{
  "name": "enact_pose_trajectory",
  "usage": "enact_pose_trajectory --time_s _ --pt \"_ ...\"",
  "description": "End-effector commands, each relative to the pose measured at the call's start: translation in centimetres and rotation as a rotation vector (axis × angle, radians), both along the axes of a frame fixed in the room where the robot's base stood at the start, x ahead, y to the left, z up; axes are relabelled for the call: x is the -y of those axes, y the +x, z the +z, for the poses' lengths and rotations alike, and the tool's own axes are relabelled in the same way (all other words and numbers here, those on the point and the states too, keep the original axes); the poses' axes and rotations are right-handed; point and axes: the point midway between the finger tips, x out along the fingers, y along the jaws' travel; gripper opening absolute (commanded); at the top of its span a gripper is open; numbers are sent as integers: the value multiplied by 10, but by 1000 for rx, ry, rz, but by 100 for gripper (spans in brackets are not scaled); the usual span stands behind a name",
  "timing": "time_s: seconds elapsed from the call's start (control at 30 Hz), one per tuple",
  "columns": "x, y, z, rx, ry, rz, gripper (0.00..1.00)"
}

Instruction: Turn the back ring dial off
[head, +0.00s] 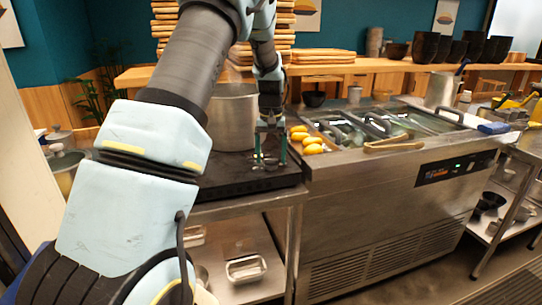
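A black hob (240,181) sits on a steel stand left of the steel counter. A large metal pot (230,120) stands at its back, partly hidden behind my arm. My gripper (270,158) points down over the right part of the hob, to the right of the pot. Its two fingers look apart, with nothing clearly held between them. Small round shapes show on the hob around the fingertips; I cannot tell whether they are dials or part of a burner. I cannot make out the back ring dial or its setting. My arm hides the left part of the hob.
Yellow items (312,149) lie in a tray at the counter's left end, close to my gripper. Wooden tongs (394,145) lie on the counter front. A steel jug (440,90) stands farther right. A wooden shelf runs behind. Metal trays (246,268) sit below the hob.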

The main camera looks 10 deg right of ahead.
Motion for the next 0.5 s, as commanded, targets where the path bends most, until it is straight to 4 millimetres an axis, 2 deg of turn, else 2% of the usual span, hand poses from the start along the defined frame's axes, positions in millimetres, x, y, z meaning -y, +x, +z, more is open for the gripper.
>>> enact_pose_trajectory --time_s 0.27,0.37,0.5 --pt "0 0 2 1 0 -1 82" --pt "1 1 11 4 -2 -1 82" --pt "1 1 34 6 -2 -1 82"
